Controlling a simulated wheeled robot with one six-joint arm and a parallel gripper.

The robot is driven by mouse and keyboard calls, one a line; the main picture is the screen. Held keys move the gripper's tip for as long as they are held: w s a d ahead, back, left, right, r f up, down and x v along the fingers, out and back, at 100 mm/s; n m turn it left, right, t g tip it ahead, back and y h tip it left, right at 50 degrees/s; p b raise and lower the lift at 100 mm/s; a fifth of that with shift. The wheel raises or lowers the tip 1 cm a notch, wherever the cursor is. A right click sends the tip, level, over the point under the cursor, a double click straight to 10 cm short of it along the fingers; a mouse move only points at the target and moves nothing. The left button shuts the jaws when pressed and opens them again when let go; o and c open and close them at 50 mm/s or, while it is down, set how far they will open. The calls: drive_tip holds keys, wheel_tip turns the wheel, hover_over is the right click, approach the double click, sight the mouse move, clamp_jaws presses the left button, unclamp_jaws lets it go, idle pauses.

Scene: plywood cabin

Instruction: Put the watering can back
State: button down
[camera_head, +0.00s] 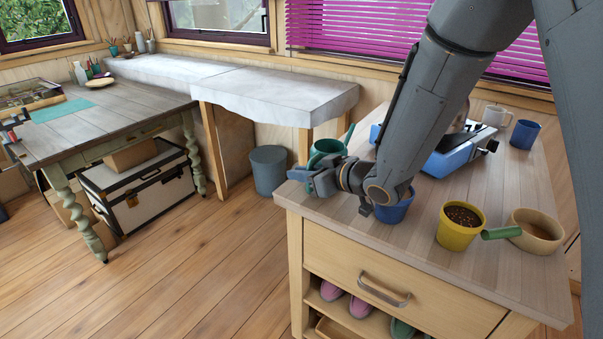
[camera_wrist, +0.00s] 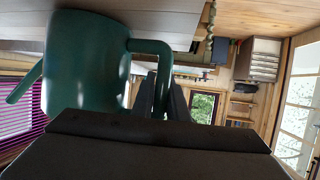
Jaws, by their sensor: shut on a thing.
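The dark green watering can (camera_head: 329,149) is at the far left corner of the wooden cabinet top (camera_head: 400,240), partly hidden behind my gripper (camera_head: 312,178). In the wrist view the can (camera_wrist: 85,65) fills the upper left, with its spout pointing left and its handle (camera_wrist: 150,47) towards the fingers. My gripper (camera_wrist: 162,95) is shut on the handle. I cannot tell whether the can's base touches the top.
A blue device (camera_head: 450,155), a white mug (camera_head: 496,116) and another blue cup (camera_head: 524,134) stand behind. A grey bin (camera_head: 270,170) is on the floor.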

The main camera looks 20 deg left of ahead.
drive_tip(key=shift+f, duration=0.15)
drive_tip(key=c, duration=1.7)
unclamp_jaws()
drive_tip(key=shift+c, duration=0.2)
drive_tip(key=b+v, duration=0.1)
drive_tip(key=v, duration=1.1)
drive_tip(key=shift+d, duration=0.1)
